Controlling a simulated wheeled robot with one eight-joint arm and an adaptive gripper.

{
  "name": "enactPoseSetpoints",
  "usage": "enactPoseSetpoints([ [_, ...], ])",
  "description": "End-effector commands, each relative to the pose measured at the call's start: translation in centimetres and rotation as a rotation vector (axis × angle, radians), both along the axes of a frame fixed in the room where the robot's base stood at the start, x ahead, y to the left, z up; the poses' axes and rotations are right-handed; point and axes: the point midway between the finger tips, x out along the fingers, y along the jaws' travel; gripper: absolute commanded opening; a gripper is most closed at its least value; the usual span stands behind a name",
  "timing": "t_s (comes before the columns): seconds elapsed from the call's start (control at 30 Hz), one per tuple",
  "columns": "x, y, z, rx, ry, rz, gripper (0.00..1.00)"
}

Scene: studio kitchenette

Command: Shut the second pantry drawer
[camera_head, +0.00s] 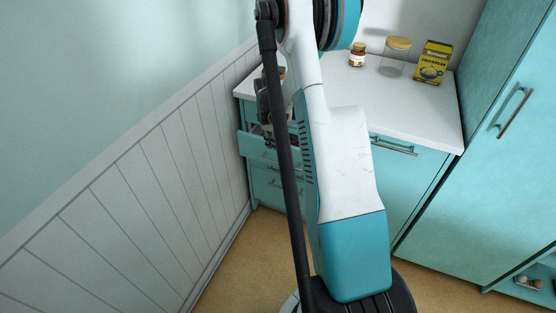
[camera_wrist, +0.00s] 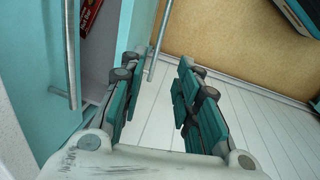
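An open teal drawer (camera_head: 256,146) juts out at the left end of the counter unit in the head view, partly hidden by my arm. In the wrist view its front (camera_wrist: 140,28) and long metal handle (camera_wrist: 157,45) are at upper centre, with a red item (camera_wrist: 90,18) inside. My gripper (camera_wrist: 155,68) is open and empty, with its fingers spread. The left finger overlaps the drawer edge; the handle's end shows in the gap between the fingers. I cannot tell whether they touch. In the head view my gripper (camera_head: 265,108) is near the drawer, partly hidden.
A closed teal front with a handle (camera_wrist: 70,50) is at left in the wrist view. The panelled wall (camera_head: 150,200) runs close on the left. The counter (camera_head: 415,108) bears jars (camera_head: 357,55) and a yellow box (camera_head: 433,62). A tall teal cabinet (camera_head: 510,150) stands right.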

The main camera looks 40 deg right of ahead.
Motion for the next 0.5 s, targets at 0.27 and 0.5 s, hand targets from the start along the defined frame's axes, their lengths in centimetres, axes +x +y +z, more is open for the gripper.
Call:
enactPoseSetpoints([
  [0.27,0.1,-0.5,-2.6,0.003,-0.005,-0.031,0.30],
  [0.5,0.4,-1.4,-7.3,0.004,-0.006,-0.030,0.30],
])
